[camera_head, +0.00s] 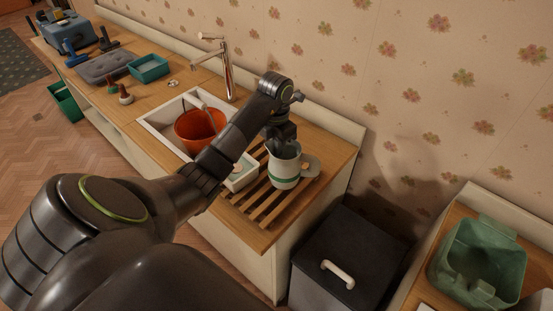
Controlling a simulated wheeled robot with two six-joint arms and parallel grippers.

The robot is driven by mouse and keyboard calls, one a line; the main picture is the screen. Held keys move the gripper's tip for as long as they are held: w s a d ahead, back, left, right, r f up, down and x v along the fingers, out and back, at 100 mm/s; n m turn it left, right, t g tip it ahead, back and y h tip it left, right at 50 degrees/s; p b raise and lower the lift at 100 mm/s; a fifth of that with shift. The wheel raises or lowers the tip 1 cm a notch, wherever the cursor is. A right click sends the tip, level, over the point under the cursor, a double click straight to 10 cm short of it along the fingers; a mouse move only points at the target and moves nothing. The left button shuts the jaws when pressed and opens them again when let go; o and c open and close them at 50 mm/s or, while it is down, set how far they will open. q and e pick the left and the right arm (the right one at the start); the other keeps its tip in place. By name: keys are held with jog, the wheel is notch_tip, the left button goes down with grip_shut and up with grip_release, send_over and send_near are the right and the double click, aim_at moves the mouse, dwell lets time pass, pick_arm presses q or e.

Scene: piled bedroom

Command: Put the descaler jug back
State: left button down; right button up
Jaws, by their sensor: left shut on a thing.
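A white jug (284,180) with a green band, which looks like the descaler jug, is upright at the slatted wooden rack (262,209) on the right end of the counter. I cannot tell whether its base touches the slats. My left gripper (283,149) reaches down from above and is shut on the jug at its upper part. The fingertips are partly hidden by the jug's rim. My right gripper is out of view.
A sink with an orange bucket (191,127) and a tap (228,75) lies left of the rack. A pale tray (243,178) sits beside the jug. A dark lidded bin (347,250) and a green tub (478,264) stand to the right. The far counter holds several items.

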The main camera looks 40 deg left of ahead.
pick_arm(q)
jog(key=shift+f+b, duration=0.4)
jog(key=shift+f, duration=0.15)
jog(key=shift+s+f+p, duration=0.1)
jog(key=shift+f+p, duration=0.2)
jog(key=shift+p, duration=0.05)
jog(key=shift+f, duration=0.95)
jog(key=c, duration=1.6)
grip_release()
